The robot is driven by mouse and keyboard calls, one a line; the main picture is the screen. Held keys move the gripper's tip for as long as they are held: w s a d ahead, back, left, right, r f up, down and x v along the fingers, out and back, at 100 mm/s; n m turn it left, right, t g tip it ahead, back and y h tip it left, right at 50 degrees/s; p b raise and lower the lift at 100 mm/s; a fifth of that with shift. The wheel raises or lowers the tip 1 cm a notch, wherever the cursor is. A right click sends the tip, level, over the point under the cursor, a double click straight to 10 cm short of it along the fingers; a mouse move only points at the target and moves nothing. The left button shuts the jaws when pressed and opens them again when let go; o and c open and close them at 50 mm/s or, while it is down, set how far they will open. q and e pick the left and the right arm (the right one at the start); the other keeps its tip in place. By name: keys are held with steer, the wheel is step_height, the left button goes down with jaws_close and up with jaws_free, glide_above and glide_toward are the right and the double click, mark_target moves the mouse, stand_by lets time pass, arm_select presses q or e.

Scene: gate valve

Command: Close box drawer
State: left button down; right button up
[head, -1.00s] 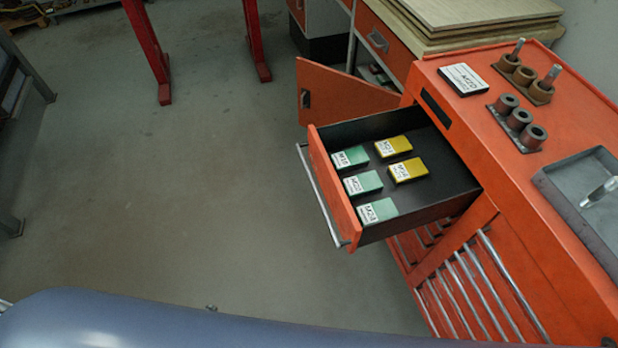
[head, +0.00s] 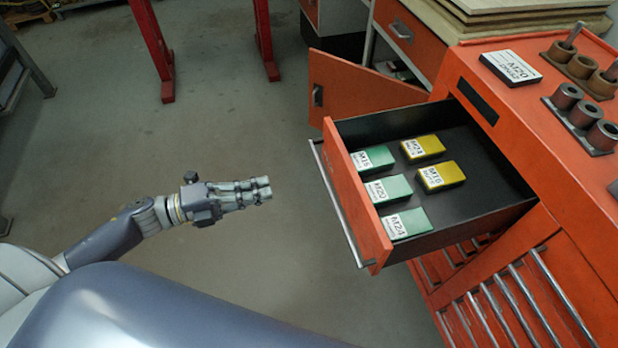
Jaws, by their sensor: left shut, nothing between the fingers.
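The orange box drawer (head: 352,190) is pulled out of the orange tool cabinet (head: 560,140), with its black inside showing. It has a long silver bar handle (head: 338,206) on its front. Inside lie green boxes (head: 388,189) and yellow boxes (head: 441,175) with white labels. My left gripper (head: 266,189) is shut and empty, pointing right toward the drawer front. A gap of floor shows between its fingertips and the handle in the picture. My right gripper is not in view.
An orange cabinet door (head: 358,88) stands open behind the drawer. A labelled M20 box (head: 510,68) and metal sockets (head: 580,110) sit on the cabinet top. Closed drawers with silver handles (head: 500,305) are below. The grey floor (head: 240,130) left of the drawer is clear.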

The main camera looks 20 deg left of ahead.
arm_select(q)
steer(key=x, duration=1)
steer(key=shift+w+d, duration=0.3)
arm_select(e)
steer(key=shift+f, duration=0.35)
arm_select(q)
steer(key=shift+w+d, duration=0.1)
